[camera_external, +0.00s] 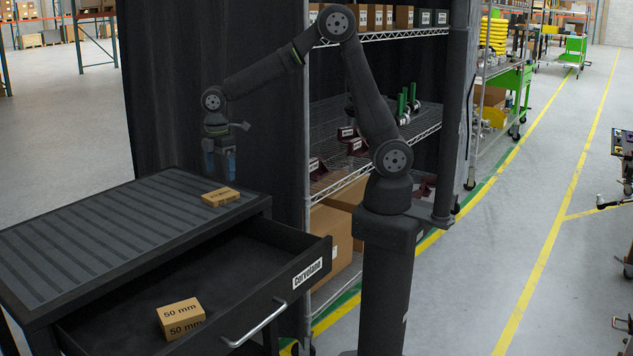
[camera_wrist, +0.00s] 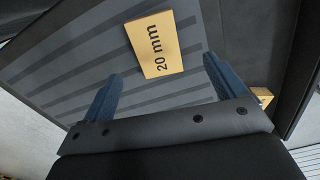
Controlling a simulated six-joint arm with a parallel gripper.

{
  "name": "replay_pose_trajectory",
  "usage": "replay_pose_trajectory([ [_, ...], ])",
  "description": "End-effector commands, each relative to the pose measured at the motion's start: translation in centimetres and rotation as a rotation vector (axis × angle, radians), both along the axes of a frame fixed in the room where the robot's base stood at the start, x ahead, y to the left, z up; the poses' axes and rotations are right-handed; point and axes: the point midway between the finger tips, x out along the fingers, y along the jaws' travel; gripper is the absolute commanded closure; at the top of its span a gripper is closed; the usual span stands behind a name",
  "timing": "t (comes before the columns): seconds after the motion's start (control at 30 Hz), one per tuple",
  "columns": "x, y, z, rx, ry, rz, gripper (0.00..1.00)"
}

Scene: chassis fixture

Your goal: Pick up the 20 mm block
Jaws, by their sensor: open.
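The 20 mm block (camera_wrist: 154,43) is a flat tan block with black lettering. It lies on the ribbed top of the black cabinet, near its right edge, and shows in the external view (camera_external: 220,197) too. My gripper (camera_wrist: 163,66) is open, with blue fingers spread apart and nothing between them. In the wrist view the block lies just beyond the fingertips, between their lines. In the external view my gripper (camera_external: 220,172) hangs pointing down above the back of the cabinet top, behind the block and apart from it.
The cabinet's ribbed top (camera_external: 90,235) is otherwise clear. Its drawer (camera_external: 265,255) is pulled open below, with a 50 mm block (camera_external: 181,318) inside. A tan block (camera_wrist: 262,96) shows partly at the right in the wrist view. A wire shelf (camera_external: 415,128) with boxes stands behind my arm.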

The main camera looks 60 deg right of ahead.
Motion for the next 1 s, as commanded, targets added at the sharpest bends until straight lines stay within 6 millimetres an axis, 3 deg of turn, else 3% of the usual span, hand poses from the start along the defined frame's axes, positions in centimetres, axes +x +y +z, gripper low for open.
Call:
replay_pose_trajectory([
  [0.1,0.0,0.0,-1.7,-0.001,0.001,0.000,0.11],
  [0.37,0.2,0.1,-3.7,-0.002,0.002,0.000,0.11],
  [0.6,0.6,0.2,-7.1,-0.002,0.002,0.000,0.11],
  [0.9,0.6,0.2,-7.6,0.001,0.000,0.000,0.11],
  [0.93,0.6,0.2,-7.6,0.001,0.000,0.000,0.13],
  [1.0,0.6,0.2,-7.6,0.001,0.000,0.000,0.27],
])
